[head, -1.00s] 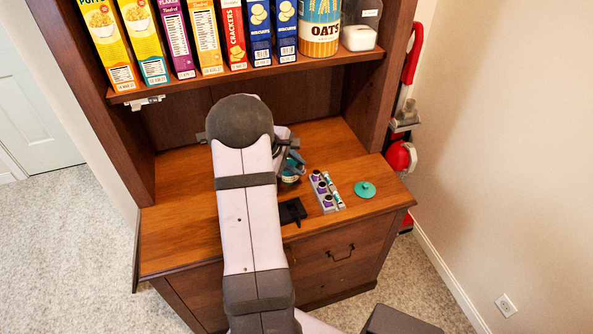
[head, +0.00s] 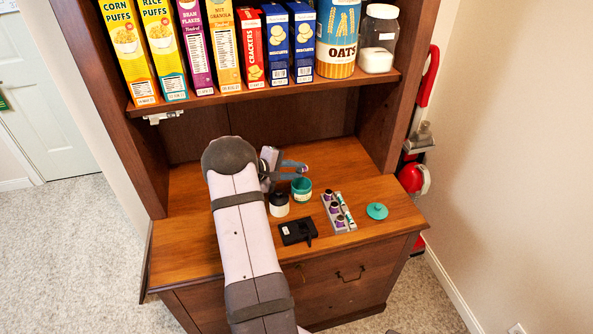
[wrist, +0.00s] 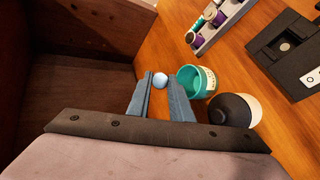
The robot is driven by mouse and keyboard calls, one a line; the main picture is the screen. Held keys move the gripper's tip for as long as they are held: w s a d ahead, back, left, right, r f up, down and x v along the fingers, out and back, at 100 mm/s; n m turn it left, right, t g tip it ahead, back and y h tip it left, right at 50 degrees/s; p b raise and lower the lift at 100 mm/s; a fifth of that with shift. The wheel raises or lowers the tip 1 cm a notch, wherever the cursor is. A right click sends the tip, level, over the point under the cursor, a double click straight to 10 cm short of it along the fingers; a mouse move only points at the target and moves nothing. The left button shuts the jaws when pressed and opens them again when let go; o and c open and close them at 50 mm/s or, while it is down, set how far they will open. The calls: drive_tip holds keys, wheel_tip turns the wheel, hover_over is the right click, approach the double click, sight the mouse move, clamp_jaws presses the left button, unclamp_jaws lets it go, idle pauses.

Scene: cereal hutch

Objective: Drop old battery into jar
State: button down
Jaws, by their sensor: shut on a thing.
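My gripper (head: 303,168) is over the back of the desk, shut on the old battery. In the wrist view a pale round battery end (wrist: 160,80) shows between the tips of my gripper (wrist: 160,88); the rest of the battery is hidden. The open teal jar (head: 302,190) stands on the desk just in front of my fingertips in the head view. In the wrist view the jar (wrist: 195,81) is right beside the battery, its mouth partly visible. The battery appears outside the jar; its height over the rim is unclear. A teal lid (head: 377,211) lies to the right.
A white container with a black top (head: 278,205) stands left of the jar. A grey holder (head: 338,213) with several purple and green batteries and a black device (head: 298,231) lie in front. The shelf (head: 270,93) of boxes hangs above.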

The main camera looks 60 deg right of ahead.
drive_tip(key=shift+f+b, duration=0.5)
drive_tip(key=shift+f, duration=1.4)
drive_tip(key=c, duration=1.3)
unclamp_jaws()
drive_tip(key=shift+a, duration=0.1)
drive_tip(key=shift+w+a+r+p, duration=0.2)
drive_tip(key=shift+a+r, duration=0.4)
drive_tip(key=shift+r, duration=0.15)
drive_tip(key=shift+w+a+r+p, duration=0.25)
drive_tip(key=shift+a+r, duration=0.3)
drive_tip(key=shift+r, duration=0.15)
drive_tip(key=shift+w+a+r+p, duration=0.15)
drive_tip(key=shift+w+a+r, duration=0.05)
drive_tip(key=shift+a+r, duration=0.6)
drive_tip(key=shift+r, duration=0.05)
